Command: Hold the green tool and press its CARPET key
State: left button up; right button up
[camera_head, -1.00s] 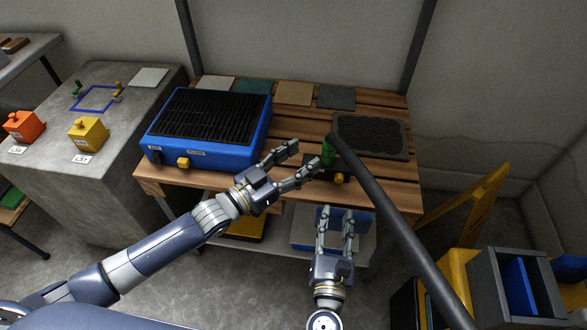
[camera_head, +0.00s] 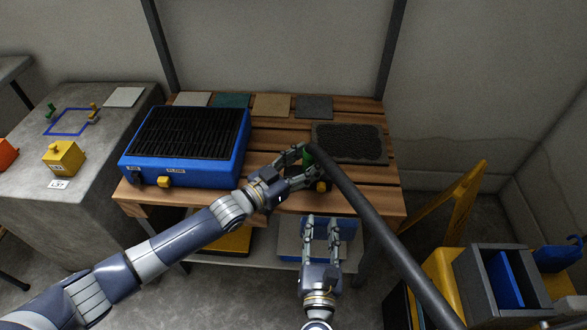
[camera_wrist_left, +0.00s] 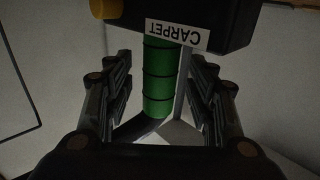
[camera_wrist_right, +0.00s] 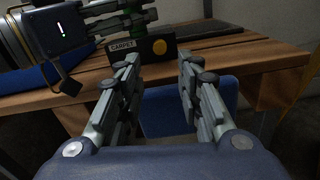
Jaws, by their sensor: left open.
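The green tool has a green ribbed handle (camera_wrist_left: 158,75) and a dark head (camera_wrist_left: 225,20) with a white CARPET label (camera_wrist_left: 176,35). Its yellow key (camera_wrist_right: 160,47) sits beside the label in the right wrist view.
A blue box with a black grille (camera_head: 240,150) stands on the table (camera_head: 385,195), left of the tool. A dark mat (camera_head: 375,145) lies behind right. Blue-grey bins (camera_head: 480,280) stand at right.

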pick_arm(q)
jog(key=shift+w+d, duration=0.35)
grip_shut()
pick_arm(e)
grip_shut()
dwell(1.1)
